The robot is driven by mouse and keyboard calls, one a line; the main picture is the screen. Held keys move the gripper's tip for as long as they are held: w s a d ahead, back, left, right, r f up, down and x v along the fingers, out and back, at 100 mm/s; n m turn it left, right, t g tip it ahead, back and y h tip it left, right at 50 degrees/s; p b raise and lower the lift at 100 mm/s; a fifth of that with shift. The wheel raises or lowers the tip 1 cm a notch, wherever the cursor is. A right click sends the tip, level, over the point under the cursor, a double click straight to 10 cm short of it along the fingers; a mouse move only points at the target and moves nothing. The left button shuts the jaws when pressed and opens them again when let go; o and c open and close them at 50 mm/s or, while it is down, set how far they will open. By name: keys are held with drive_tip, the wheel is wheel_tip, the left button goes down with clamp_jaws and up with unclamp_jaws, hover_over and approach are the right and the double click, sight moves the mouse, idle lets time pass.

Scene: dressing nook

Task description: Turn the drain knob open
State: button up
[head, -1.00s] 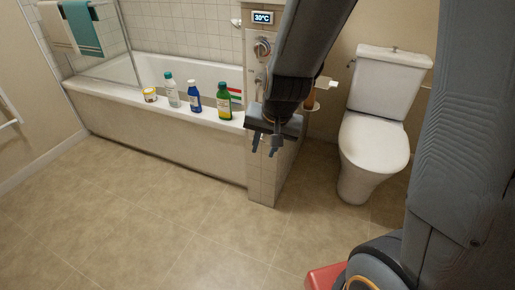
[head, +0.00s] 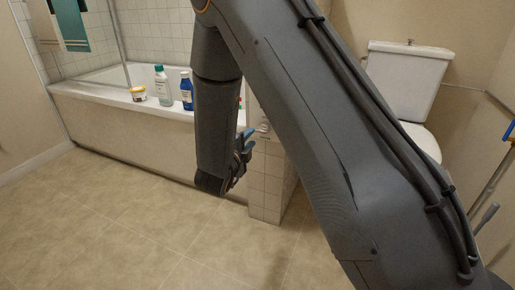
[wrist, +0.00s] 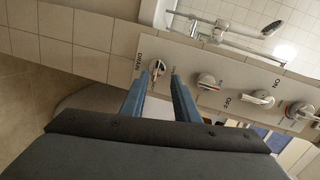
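The drain knob (wrist: 157,67) is a small silver knob on a pale panel in the wrist view, beside the label DRAIN. Its light lever part looks roughly upright in that picture. My gripper (wrist: 160,77) is open, with its two blue fingers pointing at the panel and the knob lined up between the fingertips. I cannot tell whether the tips reach past the knob's face. In the head view my gripper (head: 247,146) is in front of the tiled pillar, and my arm hides most of the panel.
More knobs sit along the panel: one beside the drain knob (wrist: 207,82), an ON/OFF lever (wrist: 258,98), and another farther right (wrist: 299,111). Bottles (head: 161,85) and a tub (head: 138,93) stand on the bathtub rim (head: 100,94). The toilet (head: 405,80) is right. The floor at left is clear.

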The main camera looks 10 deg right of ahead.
sight(261, 132)
drive_tip(key=shift+w+d+f+m+t+h+b, duration=0.1)
drive_tip(key=shift+w+d+f+m+h+b, duration=0.25)
drive_tip(key=shift+w+d+b, duration=0.55)
drive_tip(key=shift+w+d+f+m+t+h+b, duration=0.1)
drive_tip(key=shift+w+d+f+m+h+b, duration=0.3)
drive_tip(key=shift+w+d, duration=0.5)
drive_tip(key=shift+w+d+f+m+t+h+b, duration=0.1)
drive_tip(key=shift+w+d+f+m+h+b, duration=0.25)
drive_tip(key=shift+w+d+b, duration=0.6)
drive_tip(key=shift+w+a, duration=0.25)
drive_tip(key=shift+a, duration=0.1)
clamp_jaws()
